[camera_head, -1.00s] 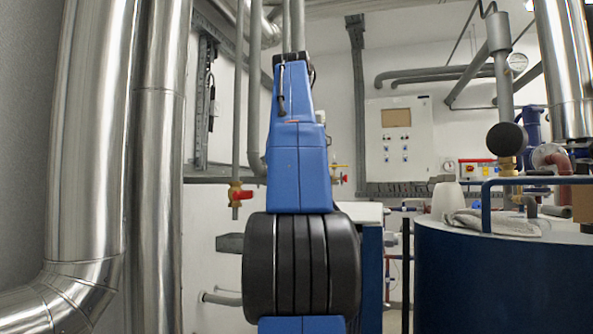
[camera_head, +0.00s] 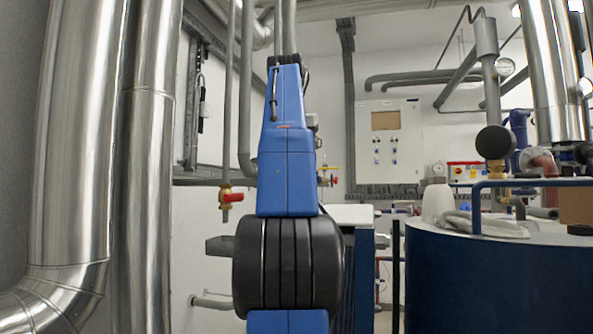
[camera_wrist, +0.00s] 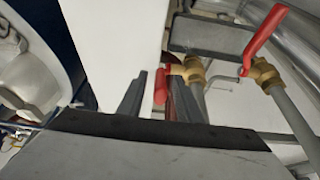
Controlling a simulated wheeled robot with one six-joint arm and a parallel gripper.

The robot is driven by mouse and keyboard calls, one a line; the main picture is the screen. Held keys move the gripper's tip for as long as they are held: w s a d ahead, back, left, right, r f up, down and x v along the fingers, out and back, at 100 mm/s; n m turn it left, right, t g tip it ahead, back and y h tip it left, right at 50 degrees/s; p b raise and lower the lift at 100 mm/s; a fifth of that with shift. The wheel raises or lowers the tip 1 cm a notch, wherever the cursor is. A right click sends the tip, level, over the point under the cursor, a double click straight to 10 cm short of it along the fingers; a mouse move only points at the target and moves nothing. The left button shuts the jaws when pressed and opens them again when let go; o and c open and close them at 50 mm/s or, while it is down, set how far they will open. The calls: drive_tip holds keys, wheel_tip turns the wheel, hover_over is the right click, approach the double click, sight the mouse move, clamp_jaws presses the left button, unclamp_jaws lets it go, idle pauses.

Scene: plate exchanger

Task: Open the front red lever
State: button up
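In the wrist view, my gripper (camera_wrist: 158,100) has its two dark fingers apart. A red lever (camera_wrist: 160,87) on a brass valve (camera_wrist: 191,69) appears between the fingertips; contact cannot be told. A second red lever (camera_wrist: 265,38) on another brass valve (camera_wrist: 265,74) lies to the right, clear of the fingers. In the head view, one red lever (camera_head: 233,197) sits on a vertical pipe left of my blue arm. Another red handle (camera_head: 334,181) shows just right of the arm. My gripper is hidden there behind my arm.
Large silver pipes (camera_head: 80,140) stand at the left. A dark blue tank (camera_head: 490,280) with a blue rail stands at the right. A control panel (camera_head: 390,165) hangs on the back wall. In the wrist view, a grey bracket (camera_wrist: 210,37) is near the valves.

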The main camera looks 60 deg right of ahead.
drive_tip(key=shift+a+r, duration=0.15)
drive_tip(key=shift+r, duration=0.35)
drive_tip(key=s+a, duration=0.3)
drive_tip(key=a, duration=0.8)
drive_tip(key=shift+s+a, duration=0.2)
drive_tip(key=shift+a, duration=0.1)
drive_tip(key=w+a+f+n+t+y, duration=0.1)
drive_tip(key=w+a+f+n, duration=0.3)
drive_tip(key=f, duration=0.5)
drive_tip(key=w+a+f+n+t, duration=0.1)
drive_tip(key=w+a+f+n, duration=0.1)
drive_tip(key=a+f, duration=0.5)
drive_tip(key=w+a+f+n+t+y, duration=0.1)
drive_tip(key=w+a+f+n, duration=0.2)
drive_tip(key=f, duration=0.7)
drive_tip(key=s+a+f+n, duration=0.2)
drive_tip(key=a+f, duration=0.3)
drive_tip(key=f, duration=0.5)
drive_tip(key=s+a+f+n+y, duration=0.1)
drive_tip(key=a+f, duration=0.4)
drive_tip(key=f, duration=0.5)
drive_tip(key=s+a+f+n+y, duration=0.1)
drive_tip(key=s+a+f, duration=0.4)
drive_tip(key=f, duration=0.5)
drive_tip(key=shift+n+t, duration=0.3)
drive_tip(key=shift+n, duration=0.6)
